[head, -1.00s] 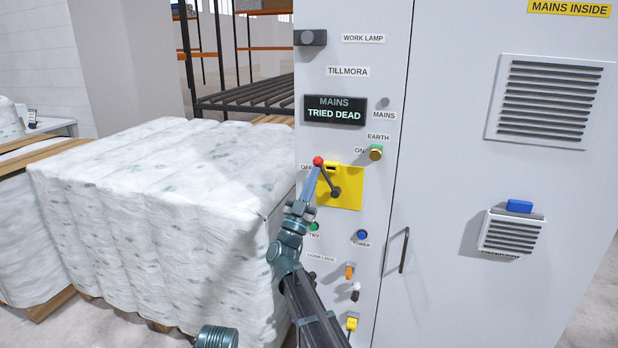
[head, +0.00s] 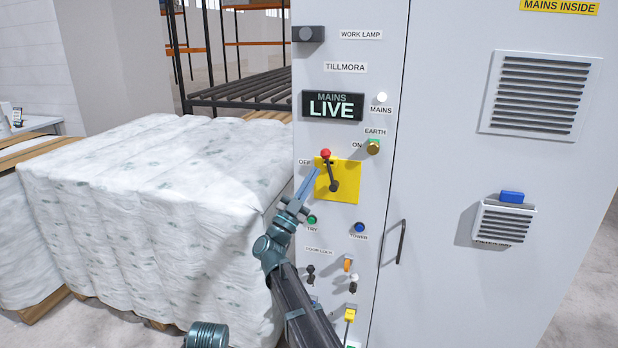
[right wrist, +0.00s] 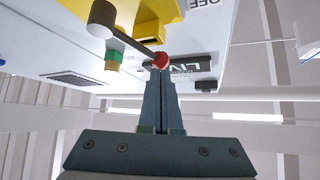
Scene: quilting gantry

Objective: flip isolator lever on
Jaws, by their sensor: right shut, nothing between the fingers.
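The isolator lever (head: 331,174) is a dark arm with a red knob (head: 326,154) on a yellow plate (head: 349,192) on the grey cabinet. It points up, leaning slightly left, between the OFF label on the left and the ON label at upper right. My right gripper (head: 316,172) is shut and empty, just left of and below the knob. In the right wrist view the shut fingertips (right wrist: 160,74) overlap the red knob (right wrist: 161,60); I cannot tell whether they touch. The display (head: 333,106) reads MAINS LIVE, and the MAINS lamp (head: 382,97) glows white. My left gripper is out of view.
A green TRY button (head: 312,219), a blue TOWER button (head: 359,227) and door-lock keys sit below the plate. A brass EARTH knob (head: 373,147) is at upper right. A door handle (head: 401,242) stands out to the right. Wrapped bales (head: 150,200) fill the left side.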

